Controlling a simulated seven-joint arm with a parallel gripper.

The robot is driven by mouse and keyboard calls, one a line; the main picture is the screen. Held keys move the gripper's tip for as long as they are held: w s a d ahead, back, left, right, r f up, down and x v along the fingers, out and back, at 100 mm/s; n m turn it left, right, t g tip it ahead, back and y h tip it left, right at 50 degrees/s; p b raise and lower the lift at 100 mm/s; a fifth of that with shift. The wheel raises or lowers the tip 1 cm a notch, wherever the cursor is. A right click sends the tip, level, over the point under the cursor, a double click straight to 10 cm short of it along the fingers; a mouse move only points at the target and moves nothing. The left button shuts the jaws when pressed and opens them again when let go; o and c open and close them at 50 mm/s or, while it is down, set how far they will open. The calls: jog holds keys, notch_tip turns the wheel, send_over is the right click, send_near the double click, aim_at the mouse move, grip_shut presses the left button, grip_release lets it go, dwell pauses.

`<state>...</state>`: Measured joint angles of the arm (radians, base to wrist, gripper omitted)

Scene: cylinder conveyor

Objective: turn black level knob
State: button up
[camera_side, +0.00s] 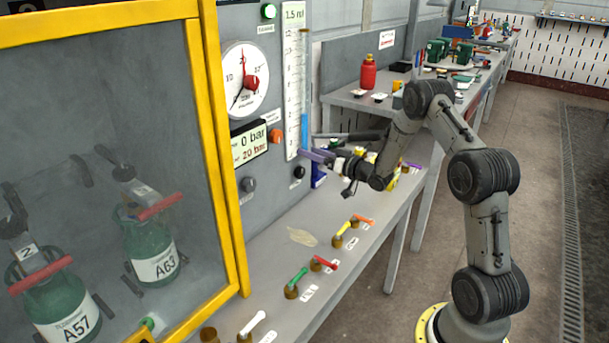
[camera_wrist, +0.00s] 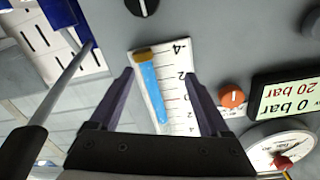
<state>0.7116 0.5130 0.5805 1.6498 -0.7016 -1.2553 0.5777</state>
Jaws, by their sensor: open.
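The black knob (camera_side: 298,172) sits on the grey panel below the level scale, left of and below my gripper (camera_side: 316,156) in the side view. In the wrist view the black knob (camera_wrist: 143,6) shows at the top edge, partly cut off, with a pale mark on it. My gripper (camera_wrist: 158,75) is open and empty; its two fingers frame the level scale (camera_wrist: 166,95) with its blue column. The knob lies beyond the fingertips, apart from them. The side view shows the level scale (camera_side: 295,80) above the knob.
An orange knob (camera_side: 275,135), a grey knob (camera_side: 248,184), a pressure dial (camera_side: 246,78) and a digital display (camera_side: 250,142) share the panel. Coloured valve handles (camera_side: 325,263) line the bench below. A yellow-framed cabinet (camera_side: 215,150) stands left.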

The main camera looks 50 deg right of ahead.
aim_at(302, 173)
jog(key=shift+n+y, duration=0.5)
jog(key=shift+n, duration=0.2)
jog(key=f, duration=0.9)
jog(key=shift+w+d, duration=0.15)
jog(key=shift+w, duration=0.15)
jog(key=shift+w+r, duration=0.15)
jog(key=shift+w, duration=1.3)
jog(key=shift+c, duration=0.2)
grip_shut()
